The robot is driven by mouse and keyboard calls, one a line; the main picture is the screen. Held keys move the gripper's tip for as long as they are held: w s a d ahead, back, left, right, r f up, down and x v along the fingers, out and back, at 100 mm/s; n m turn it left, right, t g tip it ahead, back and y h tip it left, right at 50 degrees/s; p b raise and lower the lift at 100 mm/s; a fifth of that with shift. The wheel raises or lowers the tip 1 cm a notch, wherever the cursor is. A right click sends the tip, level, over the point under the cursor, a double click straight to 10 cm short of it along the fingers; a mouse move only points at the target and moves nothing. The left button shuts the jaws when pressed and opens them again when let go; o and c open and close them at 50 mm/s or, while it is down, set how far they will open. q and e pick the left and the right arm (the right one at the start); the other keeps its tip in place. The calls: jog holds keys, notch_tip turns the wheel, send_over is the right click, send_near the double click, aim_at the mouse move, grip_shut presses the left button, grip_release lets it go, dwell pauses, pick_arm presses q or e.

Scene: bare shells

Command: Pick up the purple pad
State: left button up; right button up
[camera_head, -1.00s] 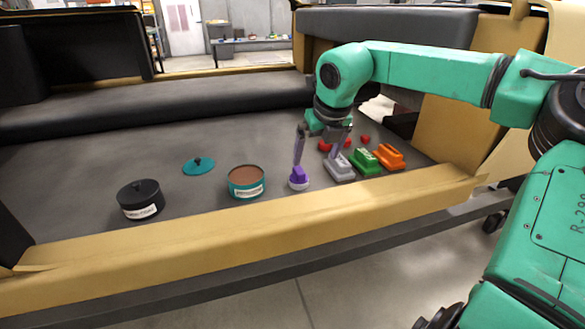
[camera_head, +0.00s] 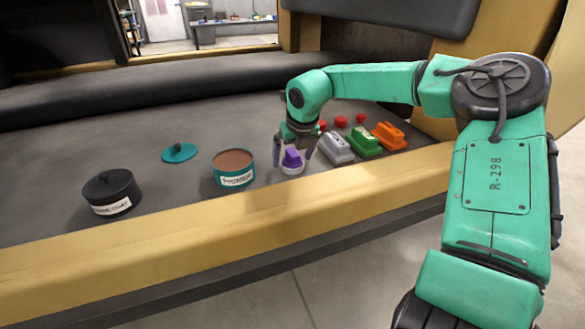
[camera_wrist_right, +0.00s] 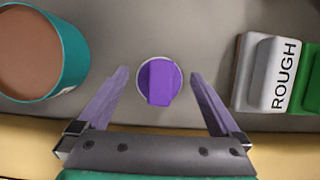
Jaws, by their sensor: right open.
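The purple pad (camera_head: 292,158) is a small purple block on a round pale base, resting on the grey surface. It also shows in the right wrist view (camera_wrist_right: 160,82), near the middle, with its handle pointing toward the gripper. My right gripper (camera_head: 294,160) is open above the pad, its two purple fingers on either side of it. In the right wrist view the open fingers (camera_wrist_right: 161,75) lie left and right of the pad, apart from it. I see no left gripper in these views.
A teal tin (camera_head: 233,168) with brown contents stands left of the pad. A grey block (camera_head: 336,148), green block (camera_head: 365,141) and orange block (camera_head: 389,136) sit to the right. A teal lid (camera_head: 179,153) and black pot (camera_head: 111,192) are farther left. A tan ledge (camera_head: 230,225) runs along the front.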

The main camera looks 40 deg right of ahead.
jog(key=shift+w+f, duration=0.2)
jog(key=shift+f, duration=0.1)
jog(key=shift+r, duration=0.1)
jog(key=shift+s, duration=0.1)
jog(key=c, duration=1.3)
notch_tip(320, 180, up, 16)
jog(key=f+p, duration=0.1)
jog(key=p, duration=0.5)
notch_tip(320, 180, up, 5)
jog(key=p, duration=0.1)
send_over(292, 152)
pick_arm(q)
jog(key=a+r+m+g+y, duration=0.1)
jog(key=a+r+g, duration=0.2)
jog(key=r, duration=0.3)
jog(key=shift+a+r+g+y, duration=0.3)
jog(key=shift+a+g+y, duration=0.1)
pick_arm(e)
jog(key=shift+d, duration=0.1)
pick_arm(q)
jog(key=shift+w, duration=0.1)
